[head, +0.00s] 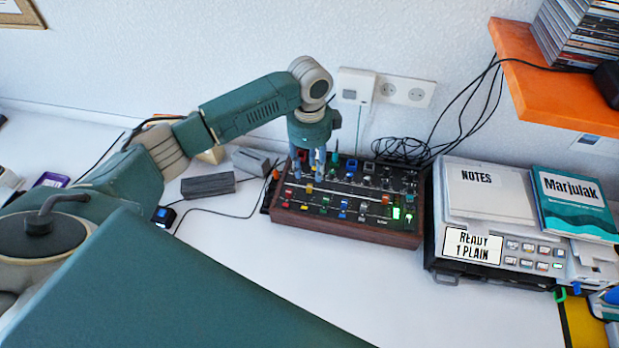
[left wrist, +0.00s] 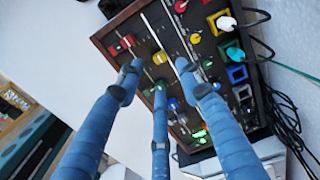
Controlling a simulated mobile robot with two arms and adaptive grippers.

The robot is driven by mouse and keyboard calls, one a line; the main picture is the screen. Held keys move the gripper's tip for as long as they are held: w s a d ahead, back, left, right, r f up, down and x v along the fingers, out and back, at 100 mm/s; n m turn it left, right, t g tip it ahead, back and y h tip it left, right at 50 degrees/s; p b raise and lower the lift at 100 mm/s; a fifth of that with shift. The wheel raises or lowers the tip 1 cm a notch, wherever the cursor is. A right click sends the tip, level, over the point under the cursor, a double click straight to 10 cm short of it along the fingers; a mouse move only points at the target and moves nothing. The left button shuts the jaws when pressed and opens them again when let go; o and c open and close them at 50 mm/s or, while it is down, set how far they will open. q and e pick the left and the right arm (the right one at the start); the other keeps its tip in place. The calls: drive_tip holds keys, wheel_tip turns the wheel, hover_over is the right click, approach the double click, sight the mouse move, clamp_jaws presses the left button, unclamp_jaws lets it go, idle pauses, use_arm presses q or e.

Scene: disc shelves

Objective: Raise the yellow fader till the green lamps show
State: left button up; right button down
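The mixer (head: 345,232) is a dark panel in a wooden case on the white desk. Its yellow fader (left wrist: 160,57) shows in the left wrist view between a red fader (left wrist: 122,45) and a pale slot. In the head view a small yellow cap (head: 309,188) shows just below my left gripper (head: 313,170). My left gripper also shows in the left wrist view (left wrist: 158,82); its blue fingers are spread, with nothing between them, near the yellow fader. Contact cannot be told. Green light (head: 396,213) glows at the panel's right end. My right gripper is out of view.
A grey machine (head: 472,245) with notes and a book (head: 575,203) stands right of the mixer. Black cables (head: 410,150) lie behind it. An orange shelf (head: 548,80) overhangs the upper right. A dark grey block (head: 208,185) lies to the left. The desk in front is clear.

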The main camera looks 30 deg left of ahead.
use_arm(q)
drive_tip(key=shift+r, duration=2.3)
drive_tip(key=shift+f, duration=0.1)
